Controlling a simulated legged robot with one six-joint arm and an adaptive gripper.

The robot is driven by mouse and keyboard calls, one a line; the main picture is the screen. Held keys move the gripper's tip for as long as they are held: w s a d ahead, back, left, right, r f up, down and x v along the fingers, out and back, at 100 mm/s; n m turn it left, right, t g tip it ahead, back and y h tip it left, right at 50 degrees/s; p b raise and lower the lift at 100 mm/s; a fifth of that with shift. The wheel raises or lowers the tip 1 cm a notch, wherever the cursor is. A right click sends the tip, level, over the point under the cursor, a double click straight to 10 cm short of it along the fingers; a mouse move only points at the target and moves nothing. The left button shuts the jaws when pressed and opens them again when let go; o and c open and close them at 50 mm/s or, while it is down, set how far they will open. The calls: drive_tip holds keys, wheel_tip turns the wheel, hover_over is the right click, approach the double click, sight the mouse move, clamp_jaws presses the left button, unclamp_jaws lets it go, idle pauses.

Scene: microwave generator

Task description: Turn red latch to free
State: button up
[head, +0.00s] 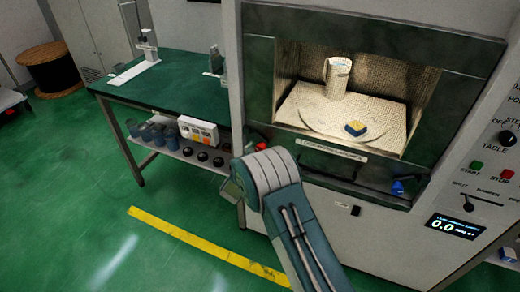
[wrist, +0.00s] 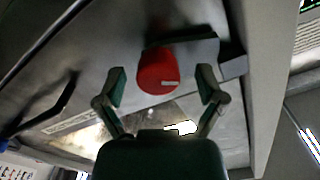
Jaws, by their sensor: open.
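My gripper (wrist: 162,88) is open, with one finger on each side of the latch in the wrist view. I see no clear contact. In the head view my gripper (head: 232,187) is mostly hidden behind my wrist.
The microwave chamber (head: 418,78) is lit and holds a white cylinder (head: 337,78) and a yellow-blue block (head: 355,128). A blue latch (head: 398,187) is at the lower right of the opening. A green-topped bench (head: 180,99) stands left.

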drive_tip(key=shift+w+d, duration=0.3)
drive_tip(key=shift+w, duration=0.15)
drive_tip(key=c, duration=1.2)
drive_tip(key=shift+o, duration=0.2)
